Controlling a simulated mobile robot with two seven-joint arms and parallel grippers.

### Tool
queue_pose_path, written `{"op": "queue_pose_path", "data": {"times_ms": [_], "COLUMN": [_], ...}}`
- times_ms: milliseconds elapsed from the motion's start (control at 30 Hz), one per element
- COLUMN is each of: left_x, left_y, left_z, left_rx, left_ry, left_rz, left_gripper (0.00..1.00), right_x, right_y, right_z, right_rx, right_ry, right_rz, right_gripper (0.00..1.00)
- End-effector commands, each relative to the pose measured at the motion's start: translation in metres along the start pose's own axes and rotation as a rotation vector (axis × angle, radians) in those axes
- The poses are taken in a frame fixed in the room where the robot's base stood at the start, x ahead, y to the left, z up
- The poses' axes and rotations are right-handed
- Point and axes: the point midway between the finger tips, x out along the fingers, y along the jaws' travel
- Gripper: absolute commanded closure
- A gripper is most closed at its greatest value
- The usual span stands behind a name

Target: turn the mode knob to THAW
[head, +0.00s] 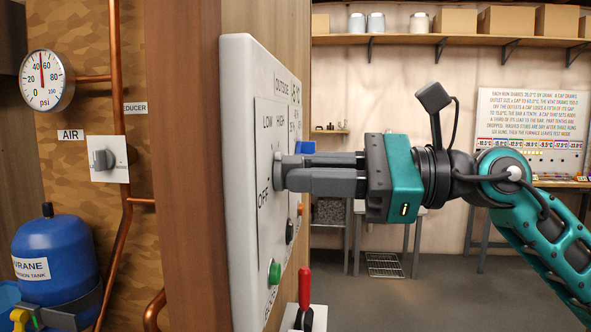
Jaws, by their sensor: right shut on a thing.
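A white control panel (237,130) is mounted on the wooden post and seen at a steep angle. Its labels LOW, HIGH and OFF show around a grey knob (278,170). My right gripper (284,171) reaches in from the right and is shut on this knob, with its fingers level. The fingers hide most of the knob, and I cannot tell which way it points. I cannot make out a THAW label. My left gripper is not in view.
The panel also bears a green button (274,272), a black knob (289,231) and an orange light (300,210). A red-handled lever (304,290) stands below. At left are a pressure gauge (46,80), an AIR valve (108,159) and a blue tank (55,262).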

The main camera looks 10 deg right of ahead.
Motion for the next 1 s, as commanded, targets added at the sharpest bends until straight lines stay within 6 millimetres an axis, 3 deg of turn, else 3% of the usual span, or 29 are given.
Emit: {"op": "queue_pose_path", "data": {"times_ms": [267, 700, 1000], "left_x": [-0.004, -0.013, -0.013], "left_y": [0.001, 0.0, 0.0], "left_z": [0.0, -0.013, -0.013], "left_rx": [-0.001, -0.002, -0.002], "left_ry": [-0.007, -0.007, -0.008], "left_rz": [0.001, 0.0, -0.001], "left_gripper": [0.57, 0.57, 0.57], "right_x": [0.0, 0.0, 0.0], "right_y": [-0.001, 0.0, 0.0], "right_z": [0.001, 0.0, 0.0], "right_rx": [0.037, 0.387, 0.404], "right_ry": [0.001, 0.001, 0.0], "right_rz": [0.0, -0.001, 0.0], "right_gripper": [1.0, 1.0, 1.0]}}
